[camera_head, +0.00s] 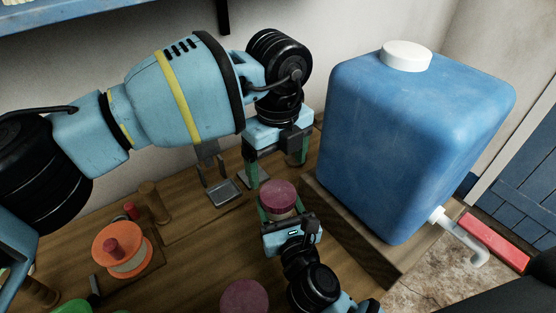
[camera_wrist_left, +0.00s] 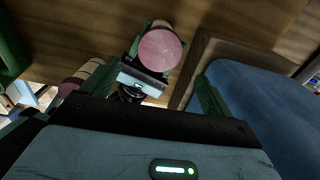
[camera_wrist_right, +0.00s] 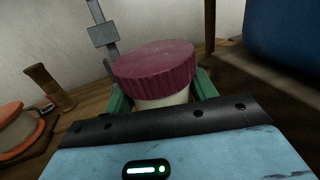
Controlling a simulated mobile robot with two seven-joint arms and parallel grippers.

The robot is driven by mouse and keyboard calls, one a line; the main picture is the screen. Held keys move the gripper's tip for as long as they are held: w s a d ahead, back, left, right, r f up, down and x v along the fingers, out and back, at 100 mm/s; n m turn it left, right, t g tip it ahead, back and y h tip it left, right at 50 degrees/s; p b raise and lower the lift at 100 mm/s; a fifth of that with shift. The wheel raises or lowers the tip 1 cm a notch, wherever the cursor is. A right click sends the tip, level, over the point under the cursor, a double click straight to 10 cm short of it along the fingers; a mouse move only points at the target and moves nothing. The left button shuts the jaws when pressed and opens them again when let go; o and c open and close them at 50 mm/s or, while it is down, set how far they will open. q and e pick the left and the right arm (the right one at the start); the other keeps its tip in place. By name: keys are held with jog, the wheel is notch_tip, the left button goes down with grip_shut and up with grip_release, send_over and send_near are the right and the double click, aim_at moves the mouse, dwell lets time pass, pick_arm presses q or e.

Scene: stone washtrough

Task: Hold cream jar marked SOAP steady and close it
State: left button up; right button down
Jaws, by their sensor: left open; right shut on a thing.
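A cream jar (camera_wrist_right: 163,99) with a ribbed dark pink lid (camera_wrist_right: 155,66) stands on the wooden bench; no SOAP marking is readable. The lid rests on top of the jar; I cannot tell whether it is screwed tight. My right gripper (camera_head: 281,212) is shut on the jar's body, below the lid. In the head view the lid (camera_head: 278,195) shows from above. My left gripper (camera_head: 278,168) is open and empty, pointing down just behind and above the jar. In the left wrist view the lid (camera_wrist_left: 160,50) lies between its spread fingers, apart from them.
A big blue water tank (camera_head: 410,145) with a tap stands close on the right. Another pink-lidded jar (camera_head: 245,297) is at the near edge. An orange spool (camera_head: 122,248), a wooden peg (camera_head: 154,202) and a grey metal stand (camera_head: 222,190) are to the left.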

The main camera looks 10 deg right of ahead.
aim_at(278, 193)
pick_arm(q)
jog(key=shift+f, duration=4.05)
jog(key=c, duration=1)
jog(key=m, duration=0.3)
jog(key=shift+m, duration=0.4)
jog(key=m, duration=0.4)
jog(key=shift+m, duration=0.4)
jog(key=m, duration=0.7)
jog(key=shift+m, duration=0.3)
